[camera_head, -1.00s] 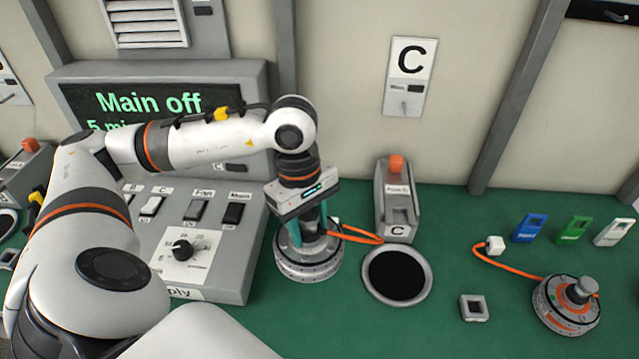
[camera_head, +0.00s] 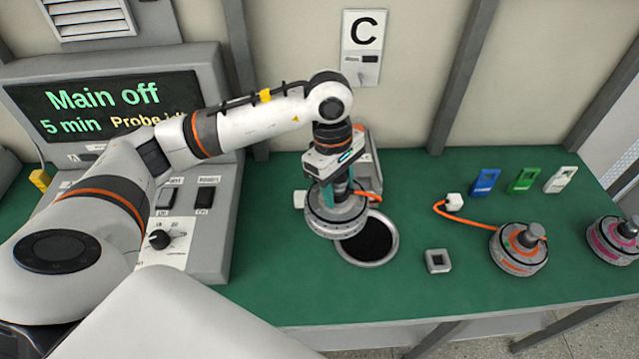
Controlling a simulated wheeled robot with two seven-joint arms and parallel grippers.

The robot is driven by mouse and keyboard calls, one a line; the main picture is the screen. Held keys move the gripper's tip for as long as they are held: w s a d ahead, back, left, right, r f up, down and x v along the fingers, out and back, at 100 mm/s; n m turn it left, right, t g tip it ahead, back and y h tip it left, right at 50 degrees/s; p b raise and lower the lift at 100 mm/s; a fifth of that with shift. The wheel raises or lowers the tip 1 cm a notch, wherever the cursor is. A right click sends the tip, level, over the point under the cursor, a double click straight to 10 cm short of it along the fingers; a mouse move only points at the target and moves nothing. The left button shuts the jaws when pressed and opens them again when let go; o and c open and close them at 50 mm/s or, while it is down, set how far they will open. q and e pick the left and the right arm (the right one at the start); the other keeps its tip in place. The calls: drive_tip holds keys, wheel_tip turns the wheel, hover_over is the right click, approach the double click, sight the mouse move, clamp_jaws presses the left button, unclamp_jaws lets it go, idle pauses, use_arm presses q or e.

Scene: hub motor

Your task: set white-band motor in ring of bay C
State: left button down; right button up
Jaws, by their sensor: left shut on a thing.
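My left gripper (camera_head: 340,188) points down and is shut on the top of a hub motor (camera_head: 337,217), a grey disc with a pale rim and an orange cable. The motor hangs upright over the back left edge of the bay C ring (camera_head: 391,245). The ring is a light rim around a dark round pad on the green bench, and its back left part is hidden by the motor. Whether the motor touches the ring I cannot tell. The bay C sign (camera_head: 363,47) is on the wall behind. My right gripper is not in view.
An orange-banded motor (camera_head: 519,249) and a pink-banded motor (camera_head: 613,239) stand at the right. A small square grey socket (camera_head: 437,261) lies between ring and motors. Blue (camera_head: 485,182), green (camera_head: 524,180) and white (camera_head: 562,179) tags lie behind. The console (camera_head: 205,120) stands left.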

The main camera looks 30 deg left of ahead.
use_arm(q)
drive_tip(key=w+d, duration=0.5)
drive_tip(key=w, duration=0.1)
drive_tip(key=shift+w+d+r+p, duration=0.2)
drive_tip(key=shift+w+d+p, duration=0.1)
drive_tip(key=shift+w+p, duration=0.15)
drive_tip(key=shift+f, duration=0.15)
wheel_tip(320, 180, down, 11)
drive_tip(key=b, duration=1)
idle(0.4)
drive_tip(key=shift+s+f+b, duration=0.1)
drive_tip(key=shift+f+b, duration=0.55)
drive_tip(key=shift+b, duration=0.3)
drive_tip(key=shift+f, duration=0.1)
drive_tip(key=shift+f+b, duration=0.4)
drive_tip(key=shift+b, duration=0.25)
